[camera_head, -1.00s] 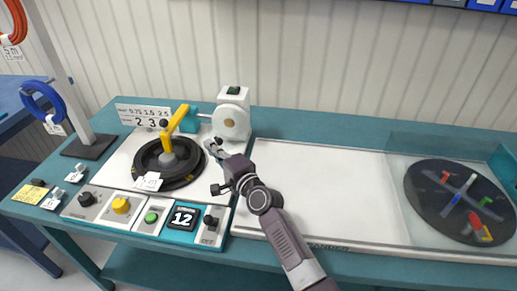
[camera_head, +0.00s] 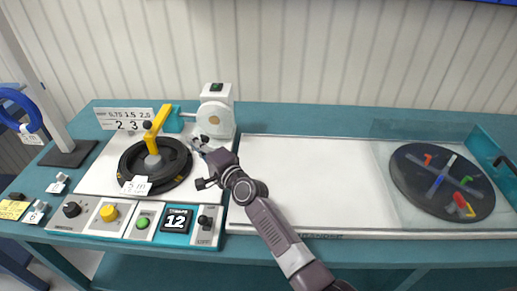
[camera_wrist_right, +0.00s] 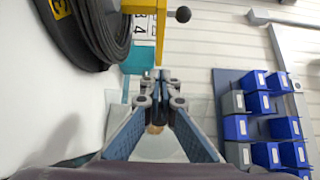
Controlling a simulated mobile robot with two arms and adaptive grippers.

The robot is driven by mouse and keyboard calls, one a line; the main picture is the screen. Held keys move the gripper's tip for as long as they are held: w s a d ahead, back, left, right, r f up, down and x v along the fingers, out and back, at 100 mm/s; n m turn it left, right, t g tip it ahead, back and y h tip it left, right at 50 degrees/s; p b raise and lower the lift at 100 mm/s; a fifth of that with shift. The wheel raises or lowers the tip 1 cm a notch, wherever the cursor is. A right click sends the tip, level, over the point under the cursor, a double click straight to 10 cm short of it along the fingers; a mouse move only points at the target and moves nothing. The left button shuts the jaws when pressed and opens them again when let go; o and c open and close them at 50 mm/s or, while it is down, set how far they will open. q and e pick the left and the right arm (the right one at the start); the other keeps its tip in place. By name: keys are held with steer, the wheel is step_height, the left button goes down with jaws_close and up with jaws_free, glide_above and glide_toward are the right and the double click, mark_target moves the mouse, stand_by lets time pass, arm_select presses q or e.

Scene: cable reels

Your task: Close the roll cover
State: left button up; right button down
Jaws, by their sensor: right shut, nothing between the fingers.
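A clear cover (camera_head: 385,205) shows at the right part of the bench, over or around a dark round disc (camera_head: 442,210) with coloured pieces on it. A black handle (camera_head: 504,163) shows at its right end. I cannot tell for certain which part is the roll cover or how far it is shut. My right gripper (camera_head: 197,144) is at the left, between the black cable reel (camera_head: 127,166) and the white counter unit (camera_head: 214,118), far from the clear cover. Its fingers (camera_wrist_right: 158,82) are shut and empty in the wrist view. My left gripper is out of view.
A yellow crank arm (camera_head: 158,122) stands over the reel, close to my right gripper. A control panel (camera_head: 190,239) with knobs and buttons lies in front. The long white panel (camera_head: 315,180) is clear. Blue bins (camera_wrist_right: 235,127) hang on the wall in the wrist view.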

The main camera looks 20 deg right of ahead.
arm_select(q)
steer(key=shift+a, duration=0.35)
arm_select(e)
steer(key=m+h+b, duration=0.1)
steer(key=h+b, duration=0.1)
glide_toward(207, 141)
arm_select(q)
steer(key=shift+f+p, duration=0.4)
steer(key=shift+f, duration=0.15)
arm_select(e)
steer(key=shift+t, duration=0.3)
steer(key=x, duration=0.7)
steer(key=shift+a+f, duration=0.15)
steer(key=shift+f, duration=0.1)
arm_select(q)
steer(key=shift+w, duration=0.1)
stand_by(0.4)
